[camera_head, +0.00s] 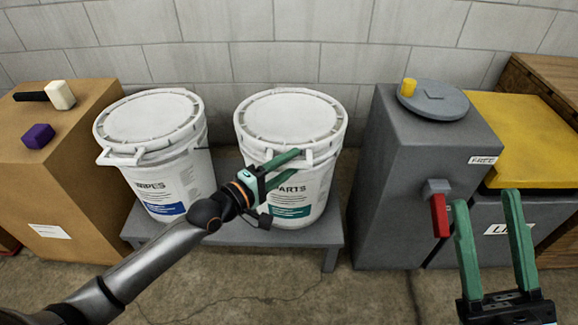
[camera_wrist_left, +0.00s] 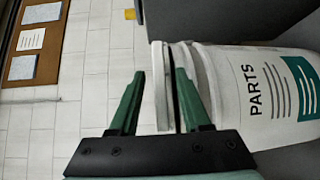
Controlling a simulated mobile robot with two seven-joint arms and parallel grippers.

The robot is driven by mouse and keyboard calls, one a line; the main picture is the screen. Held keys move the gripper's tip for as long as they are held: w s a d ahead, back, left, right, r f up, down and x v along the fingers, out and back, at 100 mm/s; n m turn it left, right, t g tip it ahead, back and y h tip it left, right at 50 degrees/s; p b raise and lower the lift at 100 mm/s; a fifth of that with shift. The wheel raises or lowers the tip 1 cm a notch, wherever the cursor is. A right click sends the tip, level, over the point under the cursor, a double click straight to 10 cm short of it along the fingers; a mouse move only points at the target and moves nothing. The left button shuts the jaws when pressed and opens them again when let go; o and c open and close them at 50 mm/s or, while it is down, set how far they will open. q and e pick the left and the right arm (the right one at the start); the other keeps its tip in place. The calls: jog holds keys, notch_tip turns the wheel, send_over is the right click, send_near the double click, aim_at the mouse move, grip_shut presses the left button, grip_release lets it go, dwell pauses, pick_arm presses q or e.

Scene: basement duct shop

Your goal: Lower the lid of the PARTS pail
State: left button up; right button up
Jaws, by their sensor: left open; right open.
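The PARTS pail (camera_head: 318,185) is a white bucket standing on a low grey bench. Its white lid (camera_head: 290,115) lies about level across the top; I cannot tell if any gap is left under its rim. My left gripper (camera_head: 303,157) is open at the lid's front rim, by a white front tab. In the left wrist view my left gripper (camera_wrist_left: 160,74) has its fingers either side of the lid's white edge (camera_wrist_left: 160,95), not closed on it. The pail (camera_wrist_left: 275,90) shows sideways there. My right gripper (camera_head: 486,198) is open and empty at the lower right.
A WIPES pail (camera_head: 180,175) with its lid down stands left on the bench (camera_head: 240,232). A cardboard box (camera_head: 75,190) bears a purple block (camera_head: 38,136) and a mallet (camera_head: 60,95). Right are a grey cabinet (camera_head: 400,190) with a red handle (camera_head: 439,215) and a yellow-lidded bin (camera_head: 530,140).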

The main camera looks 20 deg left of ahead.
pick_arm(q)
jog(key=shift+c, duration=0.4)
grip_shut()
dwell(1.1)
